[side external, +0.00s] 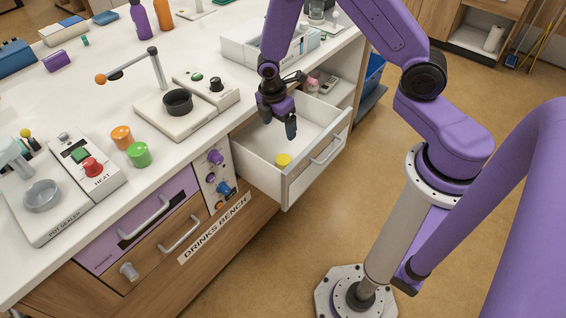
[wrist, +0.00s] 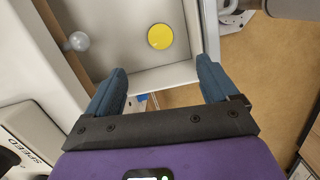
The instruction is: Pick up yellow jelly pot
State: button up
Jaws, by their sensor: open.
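The yellow jelly pot (side external: 283,159) is a small round yellow thing on the floor of the open white drawer (side external: 305,177), close to the drawer's front left corner. In the wrist view the yellow pot (wrist: 160,37) shows as a yellow disc, beyond the fingertips and roughly in line with the gap between them. My gripper (side external: 279,122) is over the drawer, above the pot and apart from it. Its two dark blue fingers are spread wide in the wrist view (wrist: 162,72), with nothing between them.
A knob panel (side external: 217,172) is left of the drawer. On the counter stand an orange pot (side external: 122,136), a green pot (side external: 138,154) and a device with a black cup (side external: 178,101). The drawer floor behind the pot looks largely clear.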

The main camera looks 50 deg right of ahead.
send_over(283, 158)
notch_tip(283, 158, down, 10)
jog(key=shift+a+f, duration=0.1)
jog(key=shift+f, duration=2.9)
jog(key=c, duration=1.1)
